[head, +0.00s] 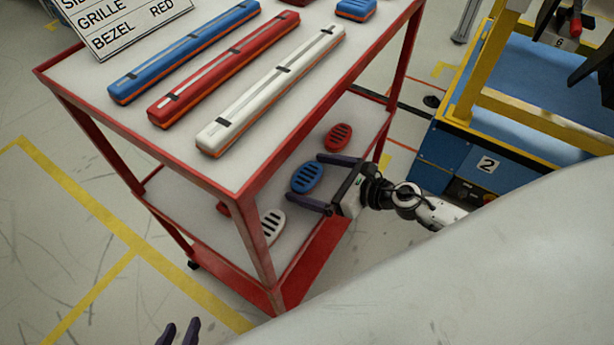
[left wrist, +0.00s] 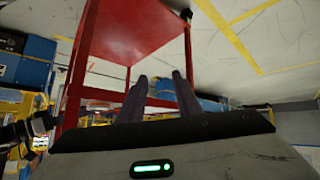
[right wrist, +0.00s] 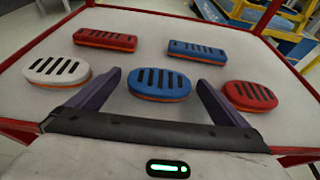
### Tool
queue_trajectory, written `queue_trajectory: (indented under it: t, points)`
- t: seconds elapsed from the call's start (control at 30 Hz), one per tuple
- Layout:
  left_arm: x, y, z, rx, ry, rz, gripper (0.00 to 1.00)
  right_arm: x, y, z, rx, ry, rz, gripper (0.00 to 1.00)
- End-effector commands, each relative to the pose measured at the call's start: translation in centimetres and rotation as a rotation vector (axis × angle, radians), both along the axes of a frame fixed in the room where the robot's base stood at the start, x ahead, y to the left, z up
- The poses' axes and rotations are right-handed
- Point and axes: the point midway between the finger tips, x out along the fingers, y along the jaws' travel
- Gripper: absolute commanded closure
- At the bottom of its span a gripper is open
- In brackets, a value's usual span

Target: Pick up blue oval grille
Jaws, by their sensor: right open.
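The blue oval grille (head: 307,178), with dark slots and an orange lower edge, lies flat on the cart's lower shelf (head: 190,205). My right gripper (head: 306,181) is open and empty, its fingers reaching over the shelf on either side of the grille. In the right wrist view the blue oval grille (right wrist: 159,84) shows between and just beyond the spread fingertips (right wrist: 160,80); I cannot tell whether they touch it. My left gripper (head: 179,332) is low at the bottom of the head view, with its two fingers apart and nothing between them (left wrist: 160,85).
On the lower shelf, a white oval grille (right wrist: 56,71) and a red oval grille (right wrist: 250,95) flank the blue one. Red (right wrist: 105,39) and blue (right wrist: 198,51) rectangular grilles lie behind. Red cart posts (head: 255,222) bound the shelf. Long bars (head: 225,70) lie on top.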

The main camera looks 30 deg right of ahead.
Motion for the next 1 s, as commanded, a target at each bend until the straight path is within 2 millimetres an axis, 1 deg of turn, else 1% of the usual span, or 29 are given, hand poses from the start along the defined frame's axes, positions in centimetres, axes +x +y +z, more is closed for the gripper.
queue_trajectory:
  t: [0.1,0.13,0.27,0.3,0.37,0.4,0.57,0.67,0.77,0.9,1.0]
  points:
    - [0.0,0.0,0.1,0.0,-0.001,0.0,0.69,0.0,0.0,0.0,0.001,0.0,0.0,0.02]
    - [0.1,0.0,0.1,0.0,-0.002,0.0,0.69,0.0,0.0,0.0,0.001,0.0,0.0,0.05]
    - [0.1,0.0,0.1,-0.001,-0.003,0.0,0.69,0.0,0.0,0.0,0.001,0.0,0.0,0.27]
    - [0.1,0.0,0.1,-0.001,-0.003,0.0,0.69,0.0,0.0,0.0,0.001,0.0,0.0,0.34]
    - [0.1,0.0,0.1,0.0,-0.003,0.0,0.69,0.0,0.0,0.0,0.001,0.0,0.0,0.44]
    - [0.1,0.0,0.1,0.0,-0.004,0.0,0.69,0.0,0.0,0.1,0.001,0.0,0.0,0.46]
    - [0.1,0.0,0.2,0.0,-0.004,0.0,0.69,0.0,0.0,0.1,0.001,0.0,0.0,0.46]
    - [0.1,0.0,0.5,0.001,-0.004,-0.001,0.69,0.0,0.0,0.5,0.0,-0.001,0.0,0.46]
    - [0.1,0.1,1.5,0.006,-0.004,-0.004,0.69,0.0,0.0,1.9,0.0,-0.001,0.0,0.46]
    - [0.2,0.3,2.9,0.025,0.003,-0.014,0.69,0.0,-0.1,4.9,-0.002,-0.003,0.002,0.46]
    - [0.1,0.5,3.4,0.041,0.015,-0.02,0.69,0.0,-0.1,6.9,-0.003,-0.003,0.002,0.46]
